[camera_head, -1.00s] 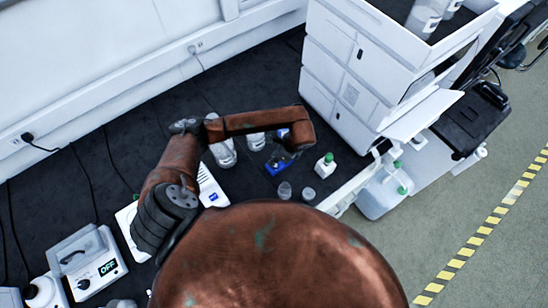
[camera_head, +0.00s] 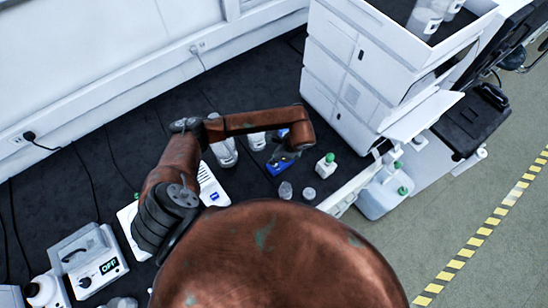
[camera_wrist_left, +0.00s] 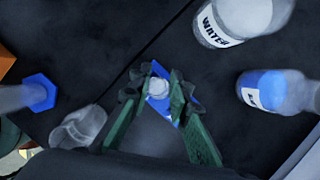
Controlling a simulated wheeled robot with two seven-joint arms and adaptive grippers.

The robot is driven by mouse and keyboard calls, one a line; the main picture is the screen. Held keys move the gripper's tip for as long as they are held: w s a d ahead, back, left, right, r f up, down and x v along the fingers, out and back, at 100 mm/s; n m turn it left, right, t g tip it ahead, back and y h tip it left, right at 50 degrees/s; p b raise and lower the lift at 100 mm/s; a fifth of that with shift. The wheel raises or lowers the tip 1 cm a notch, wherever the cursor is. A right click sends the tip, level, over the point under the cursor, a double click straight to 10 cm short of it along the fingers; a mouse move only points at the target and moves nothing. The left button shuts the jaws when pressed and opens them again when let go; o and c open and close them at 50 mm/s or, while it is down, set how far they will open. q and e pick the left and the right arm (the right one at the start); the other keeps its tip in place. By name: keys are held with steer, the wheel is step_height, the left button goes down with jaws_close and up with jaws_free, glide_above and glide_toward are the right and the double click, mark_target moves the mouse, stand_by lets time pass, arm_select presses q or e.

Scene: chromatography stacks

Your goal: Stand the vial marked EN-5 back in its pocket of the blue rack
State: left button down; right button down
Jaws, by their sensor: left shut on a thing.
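My left gripper (camera_wrist_left: 157,92) is shut on a vial (camera_wrist_left: 158,87), seen nearly from above as a pale round top between the green fingers. Its marking cannot be read. The blue rack (camera_wrist_left: 188,103) shows in part behind the fingers, so the vial is over or at it; whether its base is in a pocket is hidden. In the head view the blue rack (camera_head: 276,167) lies on the dark bench under my left wrist, and the left gripper (camera_head: 288,157) is mostly hidden there. My right gripper is in neither view.
In the wrist view a WATER bottle (camera_wrist_left: 225,22), a blue-labelled bottle (camera_wrist_left: 270,90), a clear beaker (camera_wrist_left: 78,128) and a cylinder on a blue hexagonal foot (camera_wrist_left: 40,92) surround the gripper. In the head view a green-capped bottle (camera_head: 326,167) stands right of the rack.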

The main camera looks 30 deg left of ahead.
arm_select(q)
steer(key=shift+f, duration=0.5)
steer(key=shift+f+b, duration=0.65)
steer(key=shift+f, duration=0.15)
steer(key=shift+f+b, duration=0.3)
steer(key=shift+f, duration=0.05)
steer(key=c, duration=1.7)
jaws_free()
steer(key=shift+o, duration=0.4)
steer(key=o, duration=0.3)
